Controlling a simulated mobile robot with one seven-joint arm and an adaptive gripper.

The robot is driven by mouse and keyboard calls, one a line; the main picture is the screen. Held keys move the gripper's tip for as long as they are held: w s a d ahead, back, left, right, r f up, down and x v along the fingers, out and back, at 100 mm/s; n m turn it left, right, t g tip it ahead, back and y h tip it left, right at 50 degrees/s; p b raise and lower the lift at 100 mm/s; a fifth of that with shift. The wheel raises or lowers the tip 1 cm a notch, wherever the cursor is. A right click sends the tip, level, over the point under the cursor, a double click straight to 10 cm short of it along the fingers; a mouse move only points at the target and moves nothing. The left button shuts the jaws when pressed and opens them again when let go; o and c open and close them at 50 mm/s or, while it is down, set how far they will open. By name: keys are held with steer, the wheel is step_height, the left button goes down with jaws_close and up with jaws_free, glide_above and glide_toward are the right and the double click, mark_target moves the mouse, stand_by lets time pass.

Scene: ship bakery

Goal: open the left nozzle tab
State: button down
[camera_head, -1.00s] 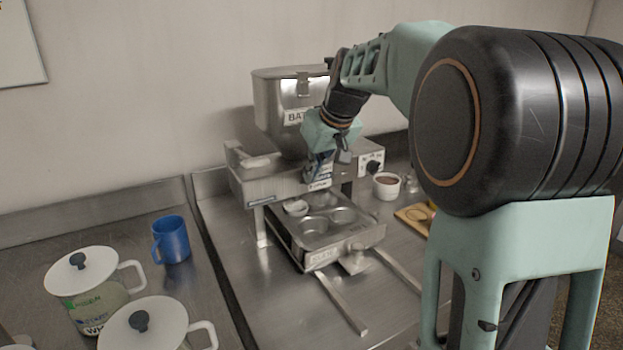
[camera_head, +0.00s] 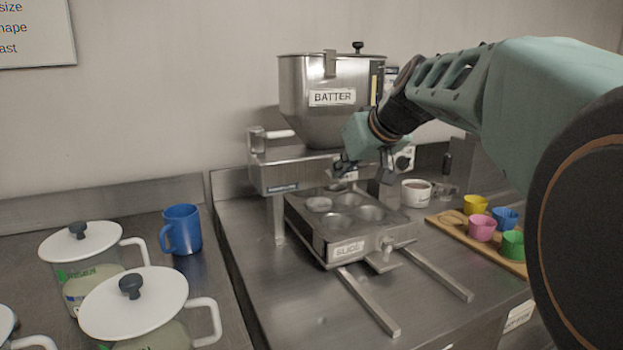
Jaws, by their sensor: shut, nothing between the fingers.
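The batter machine stands against the wall, with a steel hopper (camera_head: 303,85) labelled BATTER above a steel housing (camera_head: 272,176). My gripper (camera_head: 340,168) is shut and empty at the front of the housing, just right of its middle. The nozzle tabs cannot be made out clearly; my gripper and wrist cover part of the housing front where they may be. Below it, a steel muffin tray (camera_head: 318,243) with several round cups sits on a slide, with a SLIDE label on its front. Whether my fingertips touch the housing cannot be told.
A blue mug (camera_head: 182,230) and white-lidded jugs (camera_head: 135,300) stand at left. A white cup (camera_head: 416,193) stands right of the machine. Several coloured cups sit on a wooden board (camera_head: 447,222) at right. Two steel rails (camera_head: 370,303) extend in front of the tray.

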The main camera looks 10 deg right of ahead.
steer(key=shift+r, duration=0.3)
steer(key=shift+r+p, duration=0.6)
steer(key=shift+r, duration=0.05)
